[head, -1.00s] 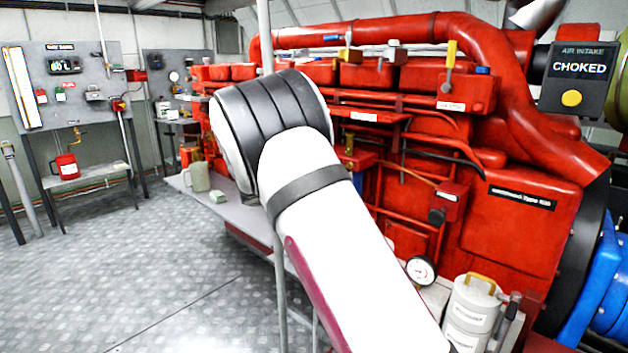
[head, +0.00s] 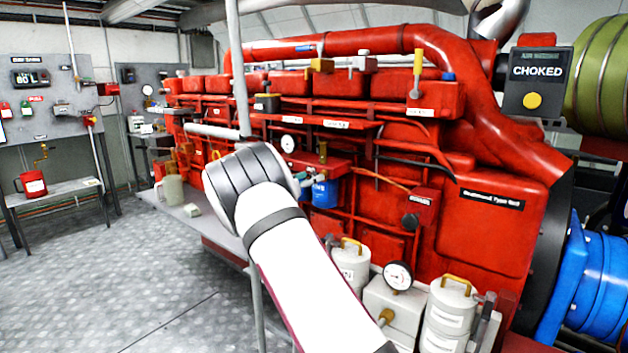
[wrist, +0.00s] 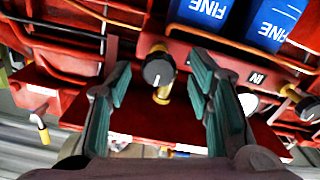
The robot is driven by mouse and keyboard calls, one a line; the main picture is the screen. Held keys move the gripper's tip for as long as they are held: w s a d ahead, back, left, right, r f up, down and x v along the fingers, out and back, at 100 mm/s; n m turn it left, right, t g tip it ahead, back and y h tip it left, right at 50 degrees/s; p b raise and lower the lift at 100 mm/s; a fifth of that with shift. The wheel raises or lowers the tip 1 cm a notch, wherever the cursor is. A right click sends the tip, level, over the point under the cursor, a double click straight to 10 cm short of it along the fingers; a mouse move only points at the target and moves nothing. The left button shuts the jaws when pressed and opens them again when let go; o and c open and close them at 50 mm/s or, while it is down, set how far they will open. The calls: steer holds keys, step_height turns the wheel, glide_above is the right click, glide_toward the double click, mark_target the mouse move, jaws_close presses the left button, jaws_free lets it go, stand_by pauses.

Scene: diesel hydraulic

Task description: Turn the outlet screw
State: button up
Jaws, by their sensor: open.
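In the wrist view my gripper (wrist: 160,80) is open, its two green-padded fingers apart. A dark round knob (wrist: 158,70) on a brass stem sits between the fingers in the picture, with no visible contact. It may be the outlet screw; no outlet label is readable. Another dark knob (wrist: 307,106) on brass is at the right, near an "IN" label (wrist: 257,78). Two blue filters (wrist: 270,22) marked "FINE" are at the top. In the head view my arm hides most of the gripper; a blue filter (head: 325,193) and brass fitting (head: 323,152) show beside it.
The red engine (head: 480,215) fills the right and middle. A pressure gauge (head: 397,276) and pale canisters (head: 447,315) stand at its foot. A grey upright pole (head: 240,80) is near my arm. Red pipes (wrist: 60,40) run close to the gripper. Floor at left is clear.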

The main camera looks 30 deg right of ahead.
steer(key=shift+x, duration=1.4)
steer(key=shift+c, duration=0.2)
jaws_close()
